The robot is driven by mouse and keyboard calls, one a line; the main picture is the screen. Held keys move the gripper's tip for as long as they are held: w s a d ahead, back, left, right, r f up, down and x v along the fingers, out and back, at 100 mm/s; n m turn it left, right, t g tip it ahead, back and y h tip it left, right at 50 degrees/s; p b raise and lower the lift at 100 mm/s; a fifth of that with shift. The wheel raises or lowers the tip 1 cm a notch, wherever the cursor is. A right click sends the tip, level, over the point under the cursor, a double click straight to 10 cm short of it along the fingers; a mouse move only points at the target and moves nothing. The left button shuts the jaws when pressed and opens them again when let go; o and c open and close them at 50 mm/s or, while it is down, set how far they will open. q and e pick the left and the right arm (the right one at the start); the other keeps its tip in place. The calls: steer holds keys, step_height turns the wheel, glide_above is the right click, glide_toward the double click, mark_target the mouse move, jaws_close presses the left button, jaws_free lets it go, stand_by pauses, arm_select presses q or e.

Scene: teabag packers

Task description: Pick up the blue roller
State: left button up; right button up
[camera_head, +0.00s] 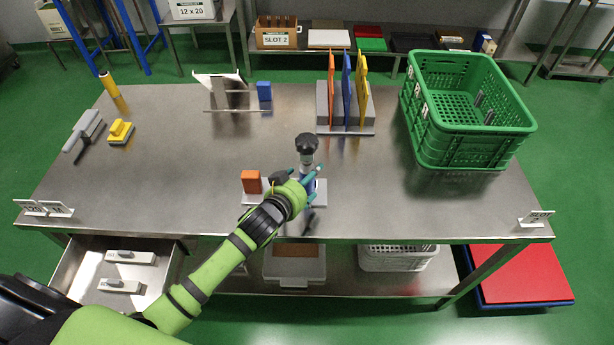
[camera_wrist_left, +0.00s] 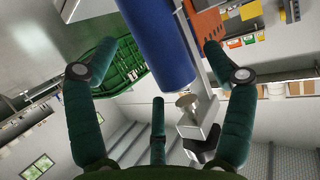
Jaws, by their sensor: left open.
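The blue roller (camera_wrist_left: 160,45) is a thick blue cylinder in the left wrist view, lying between the spread fingers. My left gripper (camera_head: 307,184) is at the front middle of the steel table (camera_head: 400,205), with open fingers on either side of the roller. Gaps show between fingers and roller in the left wrist view. In the head view the hand hides most of the roller. A black knob (camera_head: 306,143) on a pale metal stem stands just behind the hand. My right gripper is not in view.
An orange block (camera_head: 251,181) stands just left of the hand. Behind are a rack with coloured boards (camera_head: 346,90), a small blue block (camera_head: 264,91) and a green crate (camera_head: 460,155).

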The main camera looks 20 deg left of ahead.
arm_select(q)
steer(key=shift+w+d+f, duration=0.1)
steer(key=shift+w+f, duration=0.2)
steer(key=shift+w, duration=0.35)
steer(key=shift+c, duration=0.4)
steer(key=c, duration=1.3)
steer(key=shift+c, duration=0.2)
steer(key=shift+r, duration=0.1)
